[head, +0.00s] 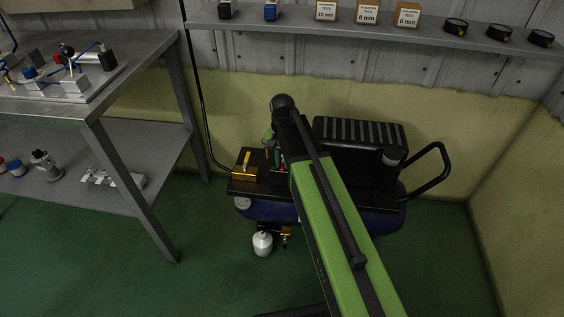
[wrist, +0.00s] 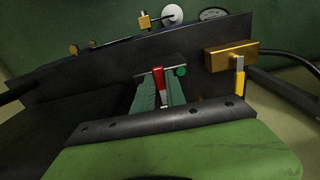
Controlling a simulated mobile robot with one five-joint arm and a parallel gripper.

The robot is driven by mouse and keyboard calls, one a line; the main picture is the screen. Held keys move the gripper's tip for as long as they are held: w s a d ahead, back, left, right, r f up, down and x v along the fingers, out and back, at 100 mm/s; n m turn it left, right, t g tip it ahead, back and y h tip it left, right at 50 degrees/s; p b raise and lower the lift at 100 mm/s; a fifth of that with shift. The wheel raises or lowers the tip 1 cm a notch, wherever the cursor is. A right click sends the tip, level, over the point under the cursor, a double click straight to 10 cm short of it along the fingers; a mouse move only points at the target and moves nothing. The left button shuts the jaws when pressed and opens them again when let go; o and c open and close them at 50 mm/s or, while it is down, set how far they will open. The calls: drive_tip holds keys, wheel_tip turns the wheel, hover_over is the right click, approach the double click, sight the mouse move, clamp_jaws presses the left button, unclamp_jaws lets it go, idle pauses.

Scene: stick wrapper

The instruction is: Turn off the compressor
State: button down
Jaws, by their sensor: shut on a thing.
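The compressor (head: 380,222) stands on the floor by the wall, with a dark blue tank, a black top plate and a ribbed black cover. My green arm crosses in front of much of it. My gripper (wrist: 158,76) points at the black panel of the compressor in the wrist view. Its two green fingers are shut on a small red lever (wrist: 159,82), which shows between them. In the head view my arm largely hides the fingers and the lever.
A brass block with a yellow lever (head: 244,165) is on the compressor's left end, with a black hose rising from it. A metal workbench (head: 110,60) stands left. A wall shelf (head: 400,32) holds boxes above. A black handle (head: 437,165) sticks out right.

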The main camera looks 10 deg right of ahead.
sight(282, 166)
drive_tip(key=c, duration=1.4)
unclamp_jaws()
drive_tip(key=shift+o, duration=0.2)
wheel_tip(282, 166, up, 18)
drive_tip(key=p, duration=1.7)
drive_tip(key=shift+f, duration=0.25)
